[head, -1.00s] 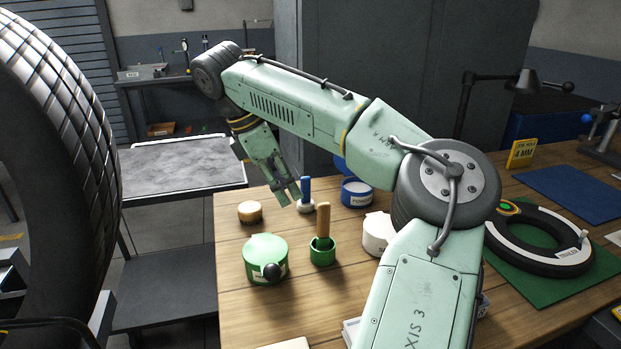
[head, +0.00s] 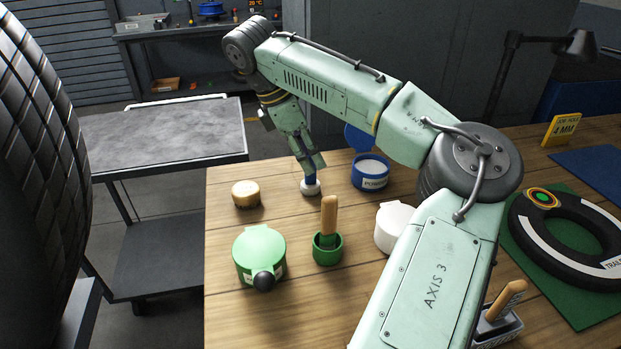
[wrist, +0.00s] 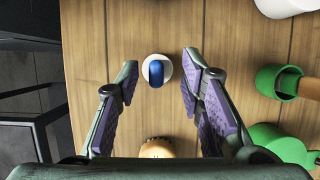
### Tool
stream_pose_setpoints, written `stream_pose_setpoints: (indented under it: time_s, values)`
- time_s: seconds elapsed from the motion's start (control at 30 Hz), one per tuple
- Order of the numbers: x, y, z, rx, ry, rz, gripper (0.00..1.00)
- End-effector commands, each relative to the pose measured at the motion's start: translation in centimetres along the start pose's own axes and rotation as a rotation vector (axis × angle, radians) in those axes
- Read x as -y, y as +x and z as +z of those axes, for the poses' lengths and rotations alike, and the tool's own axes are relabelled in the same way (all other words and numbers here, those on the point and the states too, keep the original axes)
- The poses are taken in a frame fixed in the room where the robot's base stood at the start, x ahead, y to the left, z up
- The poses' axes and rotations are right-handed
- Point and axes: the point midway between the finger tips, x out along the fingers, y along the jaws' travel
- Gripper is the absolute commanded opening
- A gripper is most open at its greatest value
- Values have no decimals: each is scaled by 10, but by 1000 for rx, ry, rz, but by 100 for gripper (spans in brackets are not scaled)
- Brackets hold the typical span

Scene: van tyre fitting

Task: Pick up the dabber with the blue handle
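The dabber with the blue handle (head: 311,189) stands upright on the wooden bench, its white base on the wood. In the wrist view its blue handle (wrist: 156,74) is seen from above, inside its round white base. My gripper (head: 310,168) is over the dabber, with its fingers down around the handle's height and hiding most of the handle in the head view. In the wrist view my gripper (wrist: 161,82) is open, with purple-padded fingers on either side of the handle and gaps between.
A blue tub (head: 371,174) stands close right of the dabber. A green pot with a wooden-handled dabber (head: 329,232), a green tub (head: 258,250) and a white tub (head: 392,228) stand nearer. A tyre (head: 570,238) lies right.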

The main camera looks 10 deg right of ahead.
Motion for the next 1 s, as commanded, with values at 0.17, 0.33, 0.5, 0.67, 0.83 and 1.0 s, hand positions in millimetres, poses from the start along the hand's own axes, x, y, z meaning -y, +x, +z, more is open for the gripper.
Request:
stream_pose_setpoints:
  time_s: [0.17,0.33,0.5,0.67,0.83,1.0]
  values:
    - [-2,21,2,2,0,-3,35]
    - [-2,44,1,1,-1,-2,35]
    - [-3,50,0,0,-1,1,35]
    - [-3,50,0,0,-1,0,32]
    - [-3,50,0,0,-1,0,21]
    - [-3,50,0,0,-1,0,10]
